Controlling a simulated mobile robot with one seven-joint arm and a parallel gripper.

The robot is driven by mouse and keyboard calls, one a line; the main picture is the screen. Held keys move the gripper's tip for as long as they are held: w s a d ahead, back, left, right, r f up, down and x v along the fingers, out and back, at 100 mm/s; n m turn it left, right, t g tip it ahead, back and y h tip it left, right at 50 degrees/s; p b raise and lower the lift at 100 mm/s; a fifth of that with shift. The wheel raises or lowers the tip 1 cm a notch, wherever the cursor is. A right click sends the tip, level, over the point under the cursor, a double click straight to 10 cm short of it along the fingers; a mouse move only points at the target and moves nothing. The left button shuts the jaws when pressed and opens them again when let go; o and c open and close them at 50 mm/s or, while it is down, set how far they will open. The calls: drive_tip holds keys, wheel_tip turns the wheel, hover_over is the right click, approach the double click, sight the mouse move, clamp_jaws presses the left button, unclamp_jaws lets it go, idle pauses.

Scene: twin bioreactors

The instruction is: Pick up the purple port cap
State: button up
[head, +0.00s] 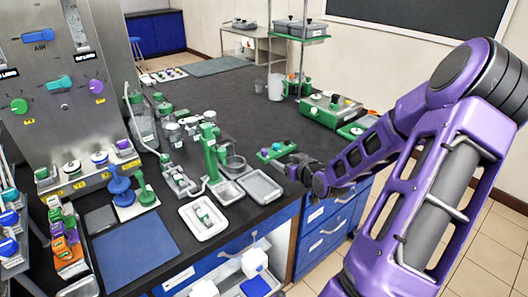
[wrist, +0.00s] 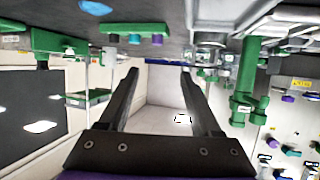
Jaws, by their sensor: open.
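My gripper (head: 297,168) is over the right edge of the dark bench. In the wrist view its two fingers (wrist: 159,74) are spread apart with nothing between them. A small green rack (head: 264,155) lies on the bench just left of my gripper, and it also shows near the top of the wrist view (wrist: 125,29). A purple cap (wrist: 157,39) sits at one end of that rack, beside teal caps (wrist: 134,39), beyond the fingertips and apart from them. Another purple cap (head: 123,145) sits at the right end of the steel panel's row.
A grey tray (head: 262,187) and a white tray (head: 203,218) lie near the bench's front edge. A green stand (head: 210,152) rises left of the rack. Green-based equipment (head: 330,111) stands behind my gripper.

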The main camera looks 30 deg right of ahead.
approach(265, 150)
drive_tip(key=w, duration=0.1)
drive_tip(key=w+f, duration=0.1)
drive_tip(key=w, duration=0.1)
drive_tip(key=shift+w+a+f+b, duration=0.1)
drive_tip(key=shift+a+f+b, duration=0.05)
drive_tip(key=shift+a+b, duration=0.15)
drive_tip(key=shift+d+x, duration=0.2)
drive_tip(key=shift+x, duration=1.1)
drive_tip(key=shift+d+x, duration=0.2)
drive_tip(key=shift+x, duration=1.1)
clamp_jaws()
